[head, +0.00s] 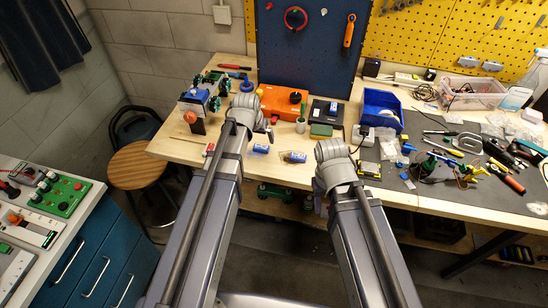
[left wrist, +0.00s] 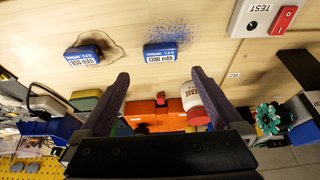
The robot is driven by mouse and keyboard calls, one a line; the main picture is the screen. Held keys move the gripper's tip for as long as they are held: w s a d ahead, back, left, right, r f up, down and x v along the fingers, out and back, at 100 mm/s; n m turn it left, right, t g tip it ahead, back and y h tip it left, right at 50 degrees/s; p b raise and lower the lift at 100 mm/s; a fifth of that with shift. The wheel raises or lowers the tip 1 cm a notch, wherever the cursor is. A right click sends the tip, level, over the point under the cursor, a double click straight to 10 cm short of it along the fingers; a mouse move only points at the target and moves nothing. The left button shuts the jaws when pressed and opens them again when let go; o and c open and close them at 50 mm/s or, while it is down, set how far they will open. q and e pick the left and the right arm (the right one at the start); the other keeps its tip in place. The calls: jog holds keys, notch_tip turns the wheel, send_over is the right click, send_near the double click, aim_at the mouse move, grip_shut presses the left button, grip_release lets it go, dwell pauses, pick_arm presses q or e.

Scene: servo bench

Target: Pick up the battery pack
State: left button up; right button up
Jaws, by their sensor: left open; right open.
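Two small blue battery packs with white labels lie on the wooden bench top. One (head: 261,148) is just in front of my left gripper (head: 264,122); it also shows in the left wrist view (left wrist: 168,50), on blue speckles. The other (head: 294,156) lies to its right on a dark, scorched-looking stain, and it also shows in the left wrist view (left wrist: 90,54). My left gripper, also in the left wrist view (left wrist: 160,76), is open and empty above the bench, apart from both packs. My right gripper (head: 350,160) is open and holds nothing visible, right of the packs.
An orange case (head: 281,103) stands behind the packs, with a green sponge-like block (head: 321,130) and a blue bin (head: 381,108) further right. A grey test box with a red switch (left wrist: 285,18) is beside the packs. Tools crowd the dark mat (head: 440,180).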

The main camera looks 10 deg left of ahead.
aim_at(261, 147)
pick_arm(q)
jog(key=shift+w+d+f+b, duration=0.25)
jog(key=shift+w+f+b, duration=0.05)
jog(key=shift+f+b, duration=0.3)
jog(key=b+x, duration=0.6)
jog(key=shift+a+f, duration=0.3)
jog(key=shift+f, duration=0.1)
jog(key=shift+r, duration=0.1)
pick_arm(e)
notch_tip(261, 147, down, 7)
jog(key=shift+s+d+f, duration=0.2)
jog(key=shift+s, duration=0.15)
pick_arm(q)
jog(key=c, duration=1.3)
